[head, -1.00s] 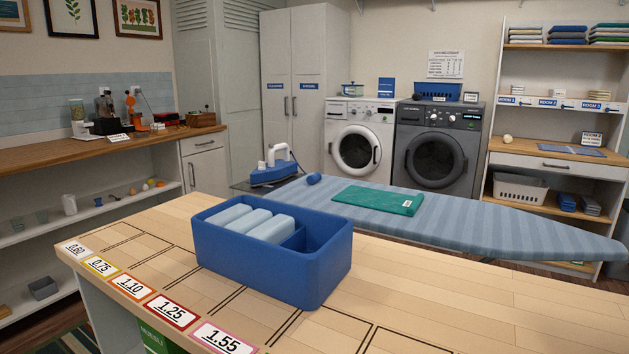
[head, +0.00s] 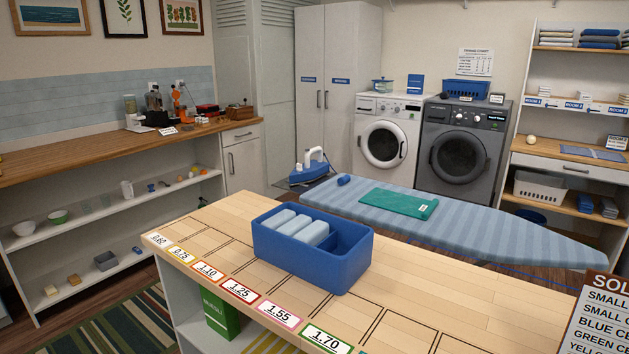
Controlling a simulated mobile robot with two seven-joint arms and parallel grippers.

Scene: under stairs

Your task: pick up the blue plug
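No object is clearly recognisable as the blue plug. A small blue cylinder (head: 344,180) lies on the far left part of the striped ironing board (head: 480,216), near the iron. Small blue items also show on the open shelves at left, one on the upper shelf (head: 151,187) and one on the lower shelf (head: 137,250); they are too small to identify. Neither of my grippers is in view.
A blue bin (head: 311,267) with several pale blue blocks stands on the wooden counter (head: 450,299), which has price labels. A green folded cloth (head: 398,203) and an iron (head: 311,170) are behind it. A sign (head: 597,325) stands at lower right.

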